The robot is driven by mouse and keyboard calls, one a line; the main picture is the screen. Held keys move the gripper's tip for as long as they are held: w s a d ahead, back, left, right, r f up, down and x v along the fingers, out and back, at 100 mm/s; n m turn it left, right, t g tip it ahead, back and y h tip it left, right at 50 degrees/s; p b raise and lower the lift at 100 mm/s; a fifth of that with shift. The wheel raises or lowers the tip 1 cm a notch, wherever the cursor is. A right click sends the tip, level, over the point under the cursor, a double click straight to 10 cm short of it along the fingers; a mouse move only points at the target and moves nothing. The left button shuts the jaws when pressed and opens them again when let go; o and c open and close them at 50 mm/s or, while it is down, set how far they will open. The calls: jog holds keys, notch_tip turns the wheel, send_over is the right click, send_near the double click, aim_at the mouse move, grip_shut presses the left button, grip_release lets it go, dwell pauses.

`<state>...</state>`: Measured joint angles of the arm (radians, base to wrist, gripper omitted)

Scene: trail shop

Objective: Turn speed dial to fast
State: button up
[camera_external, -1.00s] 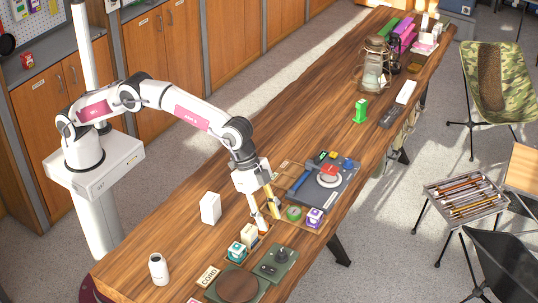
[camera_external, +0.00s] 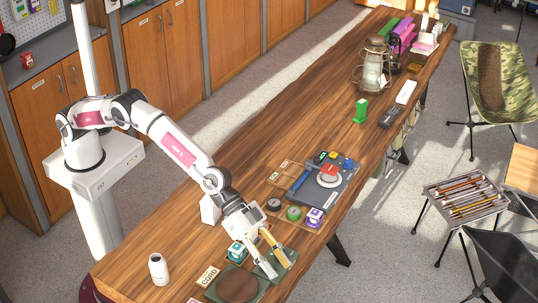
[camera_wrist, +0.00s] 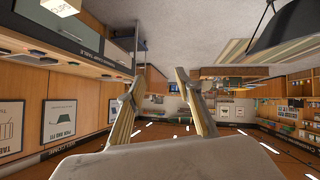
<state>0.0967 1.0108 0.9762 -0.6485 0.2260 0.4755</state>
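A small dark green control box (camera_external: 292,254) stands near the front edge of the wooden table in the external view. It is beside a green base (camera_external: 217,287) that carries a brown round disc (camera_external: 238,285). The dial on the box is hidden behind my fingers, so I cannot tell where it points. My gripper (camera_external: 279,267) is over the box, tilted down toward it, with its two fingers apart and nothing seen between them. I cannot tell whether the fingertips touch the box. In the wrist view the fingers (camera_wrist: 161,71) are also spread, with only the room beyond.
A "CORD" sign (camera_external: 208,276) lies left of the disc. A teal-and-white box (camera_external: 236,252) stands close to the gripper's left. Tape rolls (camera_external: 294,212) and a purple box (camera_external: 314,216) stand behind. A white bottle (camera_external: 158,269) and a white block (camera_external: 209,209) are left.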

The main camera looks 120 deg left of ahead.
jog(key=s+a+f+n+y, duration=0.2)
jog(key=s+f+n+y, duration=0.1)
jog(key=s+y, duration=0.1)
jog(key=s+a+f+n+g+y, duration=0.1)
jog(key=s+a+f+n+y, duration=0.2)
jog(key=s+y, duration=0.1)
jog(key=s+a+f+n+y, duration=0.2)
jog(key=s+f+n+y, duration=0.1)
jog(key=f+y, duration=0.1)
jog(key=shift+s+a+g+y, duration=0.3)
jog(key=shift+s+a+y, duration=0.1)
jog(key=shift+y, duration=0.1)
jog(key=shift+w, duration=0.1)
jog(key=shift+x, duration=3.8)
grip_shut()
